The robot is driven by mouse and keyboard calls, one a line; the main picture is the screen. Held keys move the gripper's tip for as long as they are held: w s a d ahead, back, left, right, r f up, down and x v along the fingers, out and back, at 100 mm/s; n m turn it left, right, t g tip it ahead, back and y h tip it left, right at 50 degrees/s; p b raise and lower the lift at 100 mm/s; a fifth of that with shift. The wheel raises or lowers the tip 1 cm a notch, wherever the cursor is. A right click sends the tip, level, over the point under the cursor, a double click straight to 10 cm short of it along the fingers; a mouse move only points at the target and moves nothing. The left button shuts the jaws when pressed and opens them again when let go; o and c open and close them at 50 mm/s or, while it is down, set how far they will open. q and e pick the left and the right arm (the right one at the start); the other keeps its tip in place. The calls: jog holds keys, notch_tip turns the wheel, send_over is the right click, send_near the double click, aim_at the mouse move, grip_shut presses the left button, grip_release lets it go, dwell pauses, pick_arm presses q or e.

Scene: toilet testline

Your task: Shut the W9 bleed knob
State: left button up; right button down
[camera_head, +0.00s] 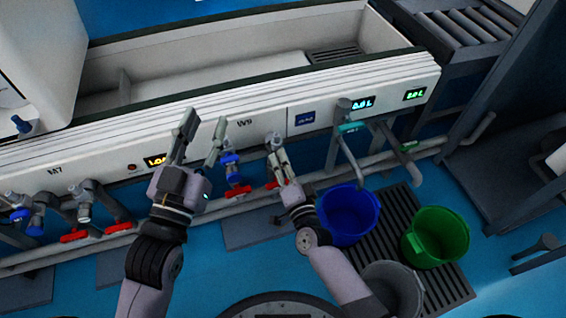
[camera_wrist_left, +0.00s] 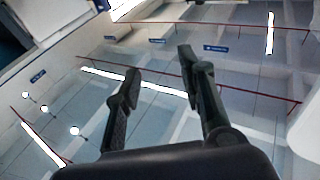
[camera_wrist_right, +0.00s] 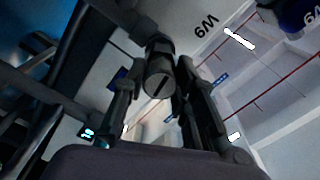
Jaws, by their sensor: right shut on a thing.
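The W9 bleed knob (camera_wrist_right: 160,84) is a small grey cylinder with a dark slot across its end face. It sits between the two fingers of my right gripper (camera_wrist_right: 155,78), which is shut on it. In the head view my right gripper (camera_head: 276,150) is at the white front panel, right of the W9 label (camera_head: 244,123), and hides most of the knob. The label also shows upside down in the right wrist view (camera_wrist_right: 206,24). My left gripper (camera_head: 199,137) is open and empty in front of the panel, left of the label; its spread fingers show in the left wrist view (camera_wrist_left: 158,75).
Valves with blue and red handles (camera_head: 234,178) hang below the panel between my grippers. More valves (camera_head: 83,214) are at the M7 station. A blue bucket (camera_head: 349,212), a green bucket (camera_head: 438,236) and a grey bucket (camera_head: 393,287) stand at the right.

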pick_arm(q)
jog(key=shift+s+d+r+t+h, duration=0.15)
jog(key=shift+r+t, duration=0.1)
jog(key=shift+r, duration=0.2)
jog(key=shift+d+r+t+h, duration=0.15)
jog(key=shift+r+t, duration=0.1)
jog(key=shift+r, duration=0.2)
pick_arm(e)
jog(key=shift+m, duration=1.3)
pick_arm(q)
jog(key=shift+a, duration=0.1)
pick_arm(e)
jog(key=c, duration=1.5)
grip_release()
pick_arm(q)
jog(key=shift+f, duration=0.1)
pick_arm(e)
jog(key=shift+o, duration=1.1)
pick_arm(q)
jog(key=shift+a, duration=0.1)
pick_arm(e)
jog(key=v, duration=1.2)
